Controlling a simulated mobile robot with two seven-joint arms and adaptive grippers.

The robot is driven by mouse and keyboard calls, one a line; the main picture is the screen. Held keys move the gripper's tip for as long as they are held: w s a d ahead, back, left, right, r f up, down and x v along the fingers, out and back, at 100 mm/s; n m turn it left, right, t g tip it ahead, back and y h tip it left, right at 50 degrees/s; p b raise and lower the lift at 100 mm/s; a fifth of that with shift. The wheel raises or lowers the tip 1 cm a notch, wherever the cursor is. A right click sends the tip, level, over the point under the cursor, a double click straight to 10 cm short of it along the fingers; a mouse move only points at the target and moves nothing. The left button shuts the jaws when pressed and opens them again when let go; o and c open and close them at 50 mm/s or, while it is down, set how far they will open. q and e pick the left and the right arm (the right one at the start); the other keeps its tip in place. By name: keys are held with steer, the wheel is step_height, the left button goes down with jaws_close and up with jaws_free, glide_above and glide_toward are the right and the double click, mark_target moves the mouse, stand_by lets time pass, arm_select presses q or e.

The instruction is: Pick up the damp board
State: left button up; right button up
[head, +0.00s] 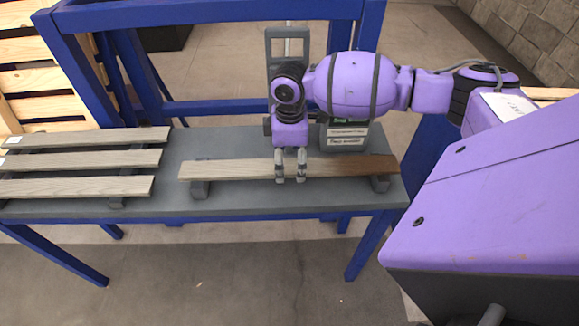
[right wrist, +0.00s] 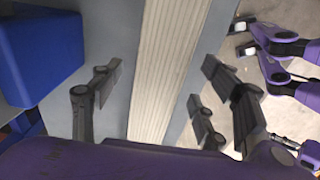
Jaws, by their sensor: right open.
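A single long board (head: 230,170) lies on two dark blocks on the grey bench top; its left part is pale grey-brown and its right end is darker brown, like a damp patch. My right gripper (head: 290,180) is open above its middle, fingers pointing down. In the head view the fingertips overlap the board. In the right wrist view the board (right wrist: 165,70) runs lengthwise between the spread fingers (right wrist: 150,95), with a gap on each side. I cannot tell how far down the fingertips reach.
Three similar boards (head: 85,161) lie on supports at the bench's left. The bench (head: 240,140) has a blue frame, with a blue gantry (head: 210,14) behind. A dark grey labelled box (head: 344,137) stands behind the board, close to my right arm. Pale slatted wood (head: 40,80) stands at far left.

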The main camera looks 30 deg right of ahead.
steer(key=shift+f, duration=0.25)
steer(key=c, duration=1.6)
